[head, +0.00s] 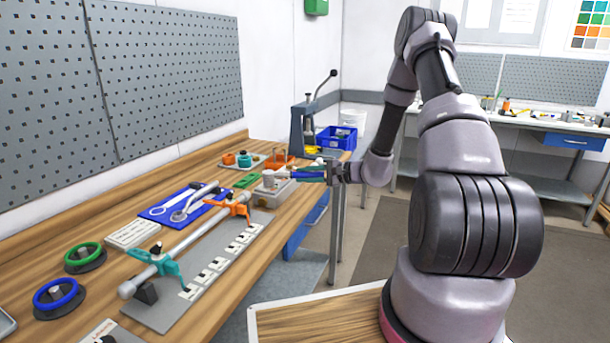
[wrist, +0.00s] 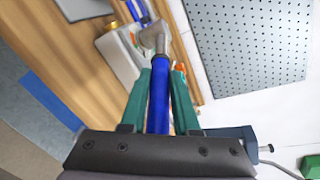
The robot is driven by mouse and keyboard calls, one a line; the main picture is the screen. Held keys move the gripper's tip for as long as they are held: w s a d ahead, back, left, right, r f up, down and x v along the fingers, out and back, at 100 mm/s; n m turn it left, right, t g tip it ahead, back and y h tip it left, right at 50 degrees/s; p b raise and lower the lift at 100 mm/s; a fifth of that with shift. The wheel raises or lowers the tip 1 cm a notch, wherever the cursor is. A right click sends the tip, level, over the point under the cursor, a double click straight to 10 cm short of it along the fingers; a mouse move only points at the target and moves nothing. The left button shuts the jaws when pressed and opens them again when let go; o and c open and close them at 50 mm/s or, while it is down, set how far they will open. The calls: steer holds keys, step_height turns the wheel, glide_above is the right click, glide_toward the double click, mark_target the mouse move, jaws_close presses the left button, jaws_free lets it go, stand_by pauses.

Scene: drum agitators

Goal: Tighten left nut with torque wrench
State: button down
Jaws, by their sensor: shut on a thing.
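My gripper (head: 329,173) is shut on a blue-handled tool (head: 304,176) with a grey head, above the right edge of the wooden bench. In the wrist view the blue handle (wrist: 158,105) lies between my green fingers and the grey head points away from me. I cannot tell whether this tool is the torque wrench. The left nut is too small to make out.
A blue mat (head: 160,212) with wrenches lies behind the shaft. A pale box (head: 283,190) is below the tool's head. Green-ringed (head: 84,254) and blue-ringed (head: 58,294) discs stand at left. An upright press (head: 302,130) and blue bin (head: 338,138) are at the back.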

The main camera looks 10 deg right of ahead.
steer(key=shift+f, duration=0.3)
steer(key=shift+s, duration=0.1)
stand_by(0.5)
steer(key=shift+s+a+m+t+h, duration=0.45)
steer(key=shift+s+m+t+h, duration=0.25)
steer(key=shift+m+h, duration=0.05)
steer(key=shift+s+a+m+t+h, duration=0.4)
steer(key=shift+s+m+t+h, duration=0.3)
steer(key=shift+m+h, duration=0.1)
steer(key=shift+s+a+m+t+h, duration=0.45)
steer(key=shift+s+m+t+h, duration=0.2)
steer(key=shift+m+t+h, duration=0.1)
steer(key=shift+s+a, duration=0.1)
steer(key=shift+s+a+m+t+h, duration=0.45)
steer(key=shift+a+m+h, duration=0.3)
steer(key=shift+h, duration=0.25)
steer(key=shift+s+a+m+t+h, duration=0.3)
steer(key=shift+s+a+m+h, duration=0.2)
steer(key=shift+m+h, duration=0.45)
steer(key=shift+s+a+m+t+h, duration=0.45)
steer(key=shift+a+m+h, duration=0.25)
steer(key=shift+h, duration=0.35)
steer(key=shift+a, duration=0.1)
